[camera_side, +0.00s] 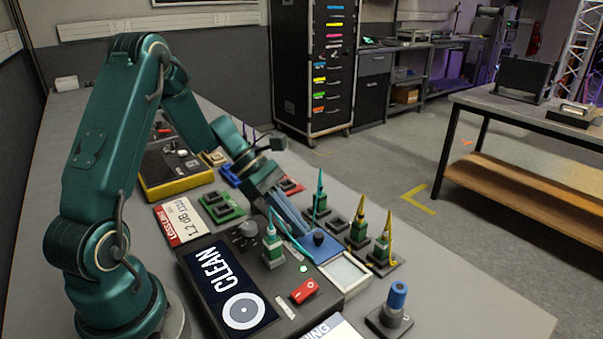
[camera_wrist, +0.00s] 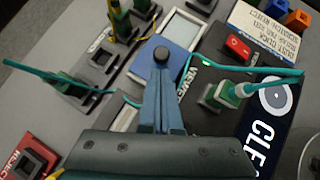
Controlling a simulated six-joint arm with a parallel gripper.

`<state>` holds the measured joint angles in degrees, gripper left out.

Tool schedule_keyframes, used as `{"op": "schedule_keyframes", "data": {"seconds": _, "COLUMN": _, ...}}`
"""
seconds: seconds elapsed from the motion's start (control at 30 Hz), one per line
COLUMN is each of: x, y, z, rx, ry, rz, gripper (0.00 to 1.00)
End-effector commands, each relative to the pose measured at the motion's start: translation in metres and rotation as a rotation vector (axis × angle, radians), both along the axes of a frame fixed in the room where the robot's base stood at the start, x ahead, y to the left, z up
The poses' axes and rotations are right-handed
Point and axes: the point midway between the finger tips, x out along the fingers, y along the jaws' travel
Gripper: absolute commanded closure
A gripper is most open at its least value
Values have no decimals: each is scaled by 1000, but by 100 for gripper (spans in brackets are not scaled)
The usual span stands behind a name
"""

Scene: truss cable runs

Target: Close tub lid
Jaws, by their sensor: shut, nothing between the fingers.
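The tub (camera_side: 358,287) is a small frame with a pale interior on the bench, uncovered over much of its top; it also shows in the wrist view (camera_wrist: 187,28). A blue sliding lid (camera_side: 329,254) with a round black knob (camera_side: 318,238) lies at its far-left end in the side view. In the wrist view the lid (camera_wrist: 183,60) sits just below the pale opening, with the knob (camera_wrist: 160,55) on it. My gripper (camera_side: 304,232) is shut and empty, its blue fingers slanting down. In the wrist view the fingertips (camera_wrist: 161,72) are right by the knob; I cannot tell whether they touch.
A black cleaning unit (camera_side: 230,290) with a red switch (camera_side: 304,291) stands left of the tub. Green connectors with teal cables (camera_side: 273,245) and yellow-tipped ones (camera_side: 383,247) stand close on both sides. A blue-capped post (camera_side: 397,297) is at the front right.

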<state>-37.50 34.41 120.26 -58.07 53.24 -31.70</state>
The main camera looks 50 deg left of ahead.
Motion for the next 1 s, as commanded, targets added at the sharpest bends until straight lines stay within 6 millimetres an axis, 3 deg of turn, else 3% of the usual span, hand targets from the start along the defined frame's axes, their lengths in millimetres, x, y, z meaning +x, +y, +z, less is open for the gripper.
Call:
{"op": "schedule_keyframes", "data": {"seconds": 0.53, "x": 3, "y": -11, "z": 0, "rx": -1, "ry": -1, "rz": -2, "gripper": 100}}
{"op": "schedule_keyframes", "data": {"seconds": 0.8, "x": 3, "y": -59, "z": 1, "rx": -3, "ry": -1, "rz": -8, "gripper": 100}}
{"op": "schedule_keyframes", "data": {"seconds": 1.0, "x": 3, "y": -80, "z": 1, "rx": -1, "ry": -1, "rz": -4, "gripper": 100}}
